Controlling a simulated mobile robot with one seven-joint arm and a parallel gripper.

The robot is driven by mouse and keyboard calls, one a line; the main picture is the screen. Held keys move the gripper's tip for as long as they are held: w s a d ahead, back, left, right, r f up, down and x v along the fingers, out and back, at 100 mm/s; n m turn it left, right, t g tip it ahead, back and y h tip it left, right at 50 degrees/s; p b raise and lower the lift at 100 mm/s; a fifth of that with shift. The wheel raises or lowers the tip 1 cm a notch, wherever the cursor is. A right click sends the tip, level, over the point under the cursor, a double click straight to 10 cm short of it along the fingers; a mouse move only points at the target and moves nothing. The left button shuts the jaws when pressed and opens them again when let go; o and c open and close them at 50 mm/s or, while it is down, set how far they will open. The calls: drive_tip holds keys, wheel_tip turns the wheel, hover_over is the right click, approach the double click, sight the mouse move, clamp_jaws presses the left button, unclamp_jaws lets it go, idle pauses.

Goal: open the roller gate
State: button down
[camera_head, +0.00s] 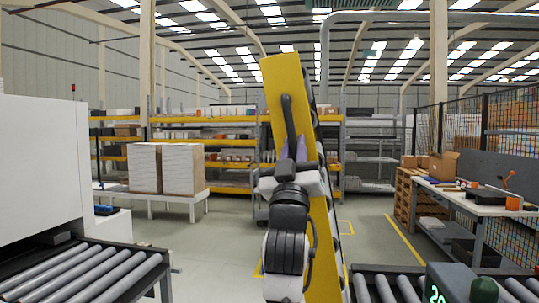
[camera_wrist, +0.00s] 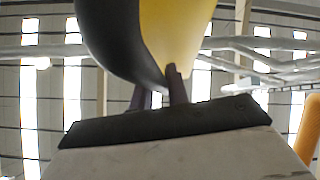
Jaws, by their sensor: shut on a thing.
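The roller gate (camera_head: 281,78) is a long yellow section standing nearly upright, its top leaning a little to the left. Rollers show along its right edge. A curved black handle (camera_head: 288,118) is on its yellow face. My gripper (camera_head: 291,148) is at the handle's lower end and shut on it. In the wrist view, the black handle (camera_wrist: 125,42) curves down to the fingers (camera_wrist: 158,88), with the yellow gate (camera_wrist: 178,30) behind it. My arm hides the lower middle of the gate, and its hinge is not clearly visible.
Roller conveyors stand at lower left (camera_head: 95,275) and lower right (camera_head: 385,285), with open floor between them. A white machine (camera_head: 40,170) is at left. Stacked panels (camera_head: 183,168) stand on a table behind. A workbench (camera_head: 470,202) and a mesh fence are at right.

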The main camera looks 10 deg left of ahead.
drive_tip(key=shift+d+h, duration=0.3)
drive_tip(key=shift+d, duration=0.1)
drive_tip(key=c, duration=1.4)
unclamp_jaws()
drive_tip(key=shift+o, duration=0.2)
drive_tip(key=b+v, duration=0.6)
drive_tip(key=v, duration=0.7)
drive_tip(key=shift+s+f, duration=0.25)
drive_tip(key=shift+s, duration=0.1)
